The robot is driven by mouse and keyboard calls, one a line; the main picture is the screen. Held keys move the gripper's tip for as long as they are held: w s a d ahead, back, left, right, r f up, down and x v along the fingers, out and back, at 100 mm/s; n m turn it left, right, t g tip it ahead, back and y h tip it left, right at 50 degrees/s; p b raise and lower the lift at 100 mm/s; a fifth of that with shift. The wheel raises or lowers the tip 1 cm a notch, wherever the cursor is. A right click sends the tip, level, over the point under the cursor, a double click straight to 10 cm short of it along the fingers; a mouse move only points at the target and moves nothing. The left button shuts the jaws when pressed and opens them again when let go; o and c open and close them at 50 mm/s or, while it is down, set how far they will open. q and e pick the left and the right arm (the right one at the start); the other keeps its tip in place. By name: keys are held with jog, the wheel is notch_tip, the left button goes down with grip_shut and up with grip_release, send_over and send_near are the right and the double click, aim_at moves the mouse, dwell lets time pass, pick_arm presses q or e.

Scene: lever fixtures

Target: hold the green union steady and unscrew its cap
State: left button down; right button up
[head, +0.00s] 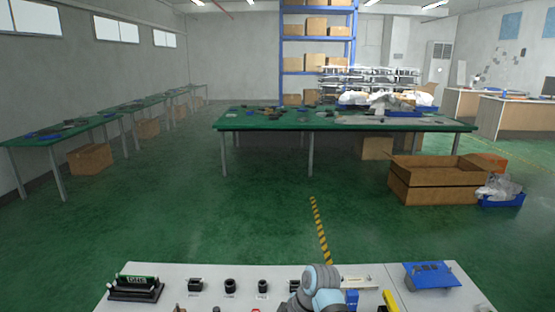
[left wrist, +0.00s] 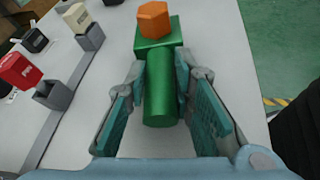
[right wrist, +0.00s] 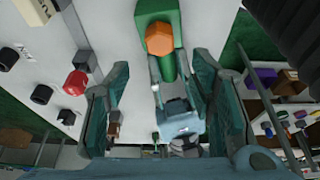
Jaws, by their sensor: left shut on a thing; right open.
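The green union (left wrist: 160,98) is a green cylinder with a square green block at its far end, and the orange hexagonal cap (left wrist: 153,19) sits on that end. My left gripper (left wrist: 161,78) is shut on the green cylinder, one finger on each side. In the right wrist view the orange cap (right wrist: 159,39) faces me, with the green union (right wrist: 151,9) behind it and my left gripper (right wrist: 168,85) below it. My right gripper (right wrist: 160,98) is open and empty, its fingers wide apart and clear of the cap. The union cannot be made out in the head view.
A red-topped fixture (left wrist: 18,68) and a cream-topped fixture (left wrist: 76,18) stand left of the union in the left wrist view. In the head view, a black fixture (head: 136,287) and a blue tray (head: 432,275) stand on the pale table (head: 180,275).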

jog(key=shift+n+g, duration=0.3)
jog(key=shift+n, duration=0.6)
jog(key=d+r, duration=0.1)
jog(key=r, duration=0.1)
jog(key=d+r, duration=0.2)
jog(key=w+d+r, duration=0.1)
jog(key=r, duration=0.1)
jog(key=shift+d+r, duration=0.3)
jog(key=x, duration=1.1)
jog(key=shift+s+a+f, duration=0.1)
jog(key=shift+s+a, duration=0.05)
jog(key=shift+s, duration=0.05)
jog(key=c, duration=1)
jog(key=o, duration=1.1)
